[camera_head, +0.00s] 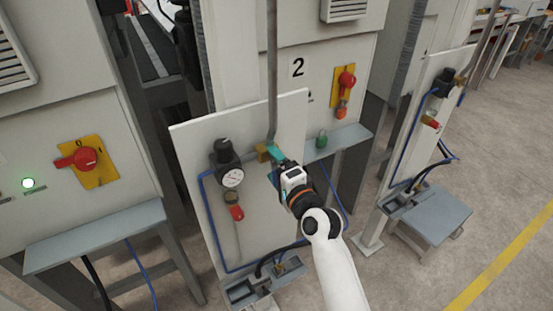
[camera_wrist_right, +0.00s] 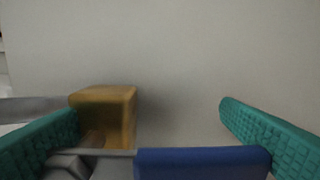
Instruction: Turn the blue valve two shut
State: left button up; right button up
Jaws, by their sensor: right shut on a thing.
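The blue valve handle (camera_wrist_right: 202,163) shows at the bottom of the right wrist view, between the two teal fingers, with its right end by the right finger. The brass valve body (camera_wrist_right: 104,112) is left of it, joined to a grey pipe; it also shows in the head view (camera_head: 262,153). My right gripper (camera_head: 276,153) is at the valve on the white panel of the machine marked 2, shut on the handle. In the head view the gripper hides the handle. My left gripper is not in view.
A black regulator with a gauge (camera_head: 232,178) and a red-handled valve (camera_head: 236,212) are on the panel (camera_head: 205,140) left of the gripper. A vertical pipe (camera_head: 272,70) rises above the valve.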

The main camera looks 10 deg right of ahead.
jog(key=shift+s+a+m, duration=0.1)
jog(key=shift+a+m, duration=0.05)
jog(key=shift+m, duration=0.35)
jog(key=o, duration=1.2)
jog(key=shift+f, duration=0.1)
jog(key=b+v, duration=0.2)
jog(key=v, duration=1)
